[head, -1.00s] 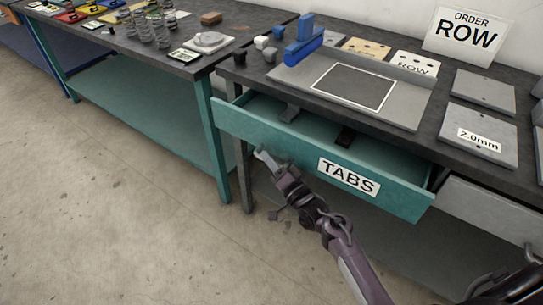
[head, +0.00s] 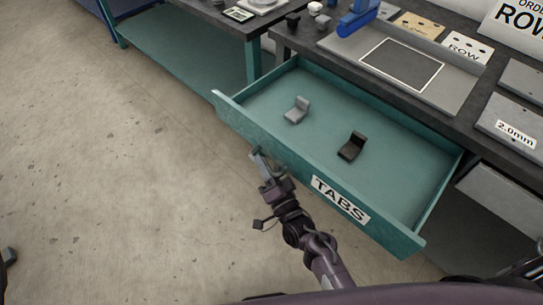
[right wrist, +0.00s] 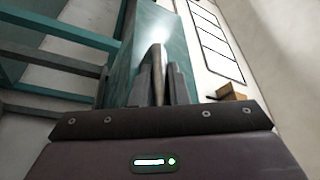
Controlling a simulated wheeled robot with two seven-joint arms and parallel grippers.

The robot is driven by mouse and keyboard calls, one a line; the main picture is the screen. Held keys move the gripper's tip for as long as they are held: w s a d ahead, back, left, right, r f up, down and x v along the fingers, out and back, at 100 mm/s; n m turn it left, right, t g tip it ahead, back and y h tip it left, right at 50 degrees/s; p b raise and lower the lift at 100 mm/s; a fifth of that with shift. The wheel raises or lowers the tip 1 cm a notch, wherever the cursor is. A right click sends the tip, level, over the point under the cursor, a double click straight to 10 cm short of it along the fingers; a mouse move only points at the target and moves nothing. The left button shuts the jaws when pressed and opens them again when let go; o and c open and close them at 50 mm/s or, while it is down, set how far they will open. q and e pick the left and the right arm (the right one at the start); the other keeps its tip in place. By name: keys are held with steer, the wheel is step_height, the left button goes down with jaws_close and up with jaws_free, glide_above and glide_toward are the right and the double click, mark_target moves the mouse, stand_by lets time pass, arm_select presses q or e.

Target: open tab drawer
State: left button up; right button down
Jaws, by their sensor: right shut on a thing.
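The tab drawer (head: 300,167) is teal with a white "TABS" label (head: 340,199) on its front. It stands well out from under the worktop, and its inside shows a grey tab (head: 297,110) and a black tab (head: 351,147). My right gripper (head: 262,158) is at the left part of the drawer front, shut on the drawer handle, which is mostly hidden in the head view. In the right wrist view, the handle (right wrist: 159,72) stands between the two fingers (right wrist: 160,88) against the teal front. My left gripper cannot be made out.
The dark worktop (head: 465,106) carries a grey plate with a framed panel (head: 401,64), a blue object (head: 358,18) and a "2.0mm" plate (head: 513,125). A closed grey drawer (head: 500,190) is at the right.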

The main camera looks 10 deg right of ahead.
steer(key=shift+s+a, duration=0.1)
steer(key=shift+s, duration=0.05)
steer(key=c, duration=1.4)
jaws_free()
steer(key=v, duration=0.7)
steer(key=shift+s+b, duration=0.3)
steer(key=shift+s, duration=0.05)
steer(key=shift+f, duration=0.2)
